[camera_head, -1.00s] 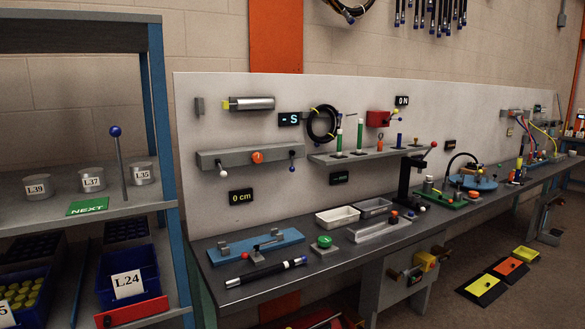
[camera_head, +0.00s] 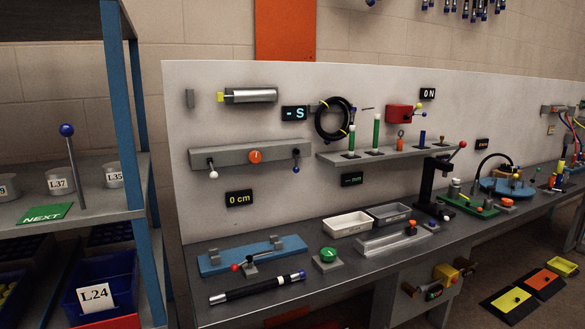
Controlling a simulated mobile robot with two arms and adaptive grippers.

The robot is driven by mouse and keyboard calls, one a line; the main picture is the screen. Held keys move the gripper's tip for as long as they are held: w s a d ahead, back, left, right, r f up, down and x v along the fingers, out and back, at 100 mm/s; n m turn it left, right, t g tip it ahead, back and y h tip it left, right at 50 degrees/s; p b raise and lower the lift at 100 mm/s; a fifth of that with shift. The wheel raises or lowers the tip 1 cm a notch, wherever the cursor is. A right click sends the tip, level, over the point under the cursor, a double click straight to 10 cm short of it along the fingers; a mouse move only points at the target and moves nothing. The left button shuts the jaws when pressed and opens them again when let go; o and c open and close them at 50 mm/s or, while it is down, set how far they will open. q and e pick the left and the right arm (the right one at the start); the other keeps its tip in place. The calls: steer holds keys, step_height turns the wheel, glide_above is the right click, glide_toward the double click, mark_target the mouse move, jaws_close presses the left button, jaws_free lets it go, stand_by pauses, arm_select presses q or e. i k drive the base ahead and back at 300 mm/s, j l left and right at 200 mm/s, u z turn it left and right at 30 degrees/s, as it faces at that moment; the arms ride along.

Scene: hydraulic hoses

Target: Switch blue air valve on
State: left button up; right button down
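On the wall panel, a grey bar (camera_head: 225,157) carries an orange knob (camera_head: 255,156) in its middle. At the bar's right end is a small valve lever with a blue ball (camera_head: 296,169), hanging down. At its left end a similar lever with a white ball (camera_head: 213,174) also hangs down. No label shows which of these is the air valve. Neither of my grippers is in view.
A workbench (camera_head: 330,285) runs below the panel, holding a blue fixture (camera_head: 215,262), a green button (camera_head: 328,254) and a black hose (camera_head: 255,289). A shelf rack (camera_head: 140,150) with a tall blue-balled lever (camera_head: 67,130) stands left. Floor shows at lower right.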

mark_target(295, 169)
steer(key=i+l+u, duration=0.25)
steer(key=i+l, duration=0.15)
steer(key=l, duration=0.25)
steer(key=i+l+u, duration=0.15)
steer(key=l, duration=0.2)
steer(key=i+l+u, duration=0.15)
steer(key=l, duration=0.2)
steer(key=i+l+u, duration=0.1)
steer(key=l, duration=0.3)
steer(key=i+j, duration=0.05)
steer(key=i, duration=0.05)
